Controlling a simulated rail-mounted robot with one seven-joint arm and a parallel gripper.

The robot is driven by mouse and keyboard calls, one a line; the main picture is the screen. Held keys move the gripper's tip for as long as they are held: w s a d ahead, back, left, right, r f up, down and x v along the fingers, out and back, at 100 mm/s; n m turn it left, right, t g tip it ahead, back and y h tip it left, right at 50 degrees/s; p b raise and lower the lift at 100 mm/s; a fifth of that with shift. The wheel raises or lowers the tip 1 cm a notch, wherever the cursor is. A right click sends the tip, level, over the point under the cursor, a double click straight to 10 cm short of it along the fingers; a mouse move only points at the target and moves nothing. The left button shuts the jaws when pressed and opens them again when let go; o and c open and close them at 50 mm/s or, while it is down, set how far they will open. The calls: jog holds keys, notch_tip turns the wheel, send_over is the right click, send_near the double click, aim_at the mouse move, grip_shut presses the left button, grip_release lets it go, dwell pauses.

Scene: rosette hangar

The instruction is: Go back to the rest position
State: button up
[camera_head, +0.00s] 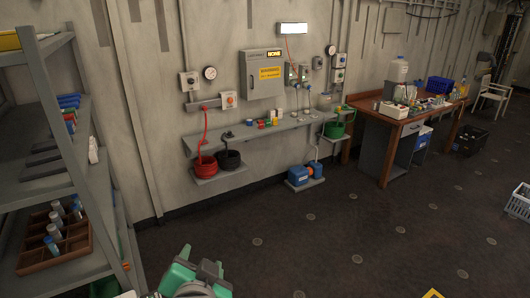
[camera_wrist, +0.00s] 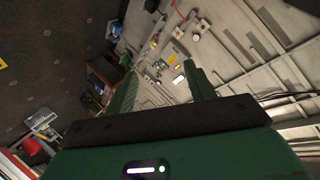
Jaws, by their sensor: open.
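My gripper is open and empty. In the wrist view its two green fingers (camera_wrist: 162,88) stand apart, with the wall and wall shelf showing between and beyond them. Nothing touches the fingers in the wrist view.
A metal rack (camera_head: 85,170) with a wooden compartment tray (camera_head: 62,262) stands at the left. A wall shelf (camera_head: 262,134) sits below a grey cabinet (camera_head: 263,82). A wooden workbench (camera_head: 377,122) is at the right. The dark floor (camera_head: 330,240) in the middle is clear.

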jog(key=s+d+r+n+t+h+p, duration=0.1)
jog(key=s+d+r+t+p, duration=0.2)
jog(key=r, duration=0.9)
jog(key=s+d+r+n+t+p, duration=0.1)
jog(key=s+d+r+n+t, duration=0.3)
jog(key=r, duration=0.7)
jog(key=s+d+r+t+p, duration=0.1)
jog(key=s+d+r+t, duration=0.1)
jog(key=s+r, duration=0.3)
jog(key=s+d+r+t+h+p, duration=0.1)
jog(key=s+d+r, duration=0.3)
jog(key=r, duration=0.6)
jog(key=shift+s+r+t+p, duration=0.2)
jog(key=shift+s+t+p, duration=0.35)
jog(key=shift+t, duration=0.25)
